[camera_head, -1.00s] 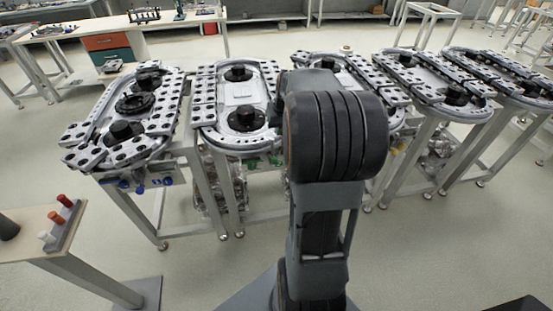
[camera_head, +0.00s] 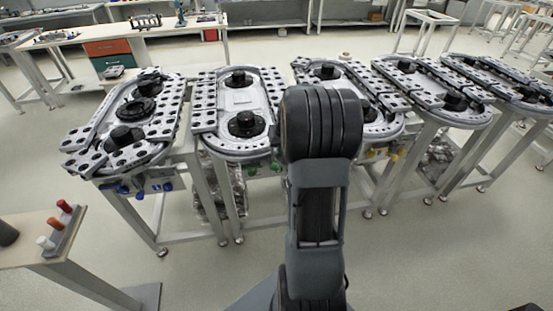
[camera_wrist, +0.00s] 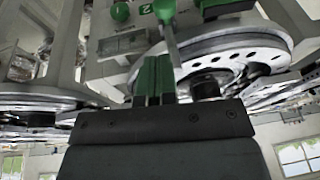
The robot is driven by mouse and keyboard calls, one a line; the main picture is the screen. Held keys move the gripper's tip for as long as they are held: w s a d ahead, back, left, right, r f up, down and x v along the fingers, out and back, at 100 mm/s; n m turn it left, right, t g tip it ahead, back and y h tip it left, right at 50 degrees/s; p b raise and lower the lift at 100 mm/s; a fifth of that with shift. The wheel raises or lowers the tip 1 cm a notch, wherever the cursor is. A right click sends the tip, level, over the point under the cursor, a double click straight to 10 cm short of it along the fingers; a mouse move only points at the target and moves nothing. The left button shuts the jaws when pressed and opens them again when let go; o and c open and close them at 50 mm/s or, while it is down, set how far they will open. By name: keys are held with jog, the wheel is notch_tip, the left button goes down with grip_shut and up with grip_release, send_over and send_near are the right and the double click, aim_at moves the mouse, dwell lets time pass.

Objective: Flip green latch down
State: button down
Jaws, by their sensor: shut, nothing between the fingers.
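Green latch parts sit under the front edge of the second ring track. In the head view they show as small green spots, one green latch (camera_head: 275,167) just left of my arm. In the wrist view, which looks upside down, a green latch (camera_wrist: 163,9) is at the top with a grey stem running down from it. A round green knob (camera_wrist: 120,12) is to its left. My gripper (camera_wrist: 154,78) has green fingers that are shut and empty, close to the stem. I cannot tell whether they touch. In the head view my arm hides the gripper.
The second ring track (camera_head: 209,122) stands on a metal frame among several similar tracks. Blue latches (camera_head: 140,194) hang under the left track, yellow ones (camera_head: 393,154) under the third. A small table (camera_head: 25,243) with pegs is at the front left. The floor ahead is open.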

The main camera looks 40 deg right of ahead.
send_over(277, 170)
jog(key=shift+s+f+p+x, duration=0.1)
jog(key=shift+s+x, duration=0.15)
jog(key=shift+x, duration=0.85)
jog(key=shift+s+f+p+x, duration=0.15)
jog(key=shift+s+x, duration=0.1)
jog(key=shift+x, duration=0.85)
jog(key=shift+s+p+x, duration=0.1)
jog(key=shift+s+x, duration=0.15)
jog(key=shift+x, duration=0.9)
notch_tip(277, 170, down, 7)
jog(key=b, duration=0.6)
jog(key=shift+r+b, duration=0.1)
jog(key=shift+b, duration=0.25)
jog(key=shift+s+r, duration=0.1)
jog(key=shift+r+p, duration=0.5)
jog(key=shift+r, duration=0.05)
jog(key=p+v, duration=0.1)
jog(key=v, duration=1.2)
jog(key=shift+w+d+r, duration=0.15)
jog(key=shift+w+d, duration=0.2)
jog(key=shift+d, duration=0.2)
